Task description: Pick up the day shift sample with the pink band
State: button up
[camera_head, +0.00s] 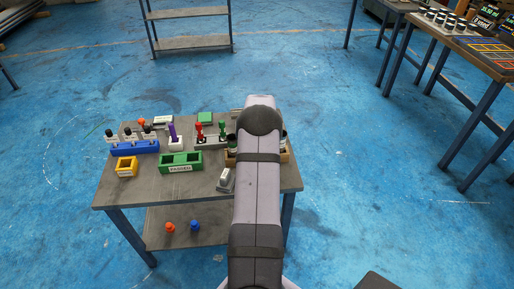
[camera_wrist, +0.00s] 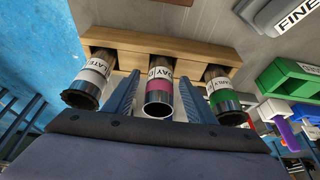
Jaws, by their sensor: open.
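The day shift sample (camera_wrist: 159,88) is a tube with a pink band and a white label reading "DAY", standing in the middle slot of a wooden rack (camera_wrist: 160,42). My gripper (camera_wrist: 158,98) is open in the wrist view, with one blue finger on each side of this tube. I cannot tell whether the fingers touch it. An "EARLY" tube (camera_wrist: 220,95) with a green band is on the right. In the head view my arm hides the gripper and most of the rack (camera_head: 285,157).
A green bin (camera_head: 181,162), a yellow bin (camera_head: 127,167) and a blue rack (camera_head: 135,147) stand left of my arm on the table (camera_head: 200,190). The neighbouring tubes sit close outside my fingers.

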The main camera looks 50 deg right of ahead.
jog(key=c, duration=1.2)
jog(key=shift+c, duration=0.2)
jog(key=shift+r, duration=0.1)
notch_tip(320, 180, up, 13)
jog(key=p, duration=0.1)
jog(key=shift+p, duration=0.4)
